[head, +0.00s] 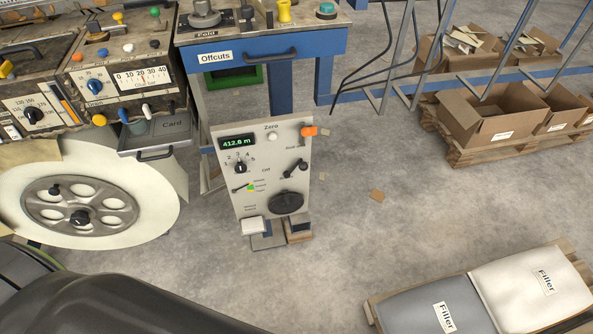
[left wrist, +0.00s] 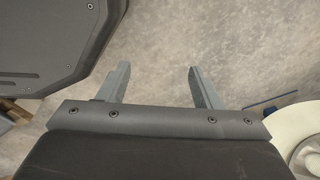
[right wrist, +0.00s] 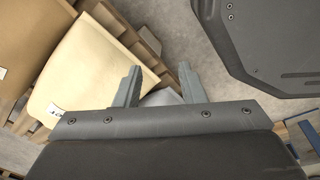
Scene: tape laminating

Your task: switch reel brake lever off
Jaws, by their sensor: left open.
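A black lever (head: 297,168) sits lower on the panel's right side; I cannot tell for certain which is the reel brake lever. My left gripper (left wrist: 162,85) is open and empty in the left wrist view, over bare floor. My right gripper (right wrist: 160,85) is open and empty in the right wrist view. Neither gripper shows in the head view.
A large white reel (head: 140,205) stands left of the panel, under a machine with knobs and levers. A blue-framed bench (head: 310,75) is behind the panel. Cardboard boxes (head: 490,115) stand back right, filler sacks (head: 530,290) front right. The floor right of the panel is mostly clear.

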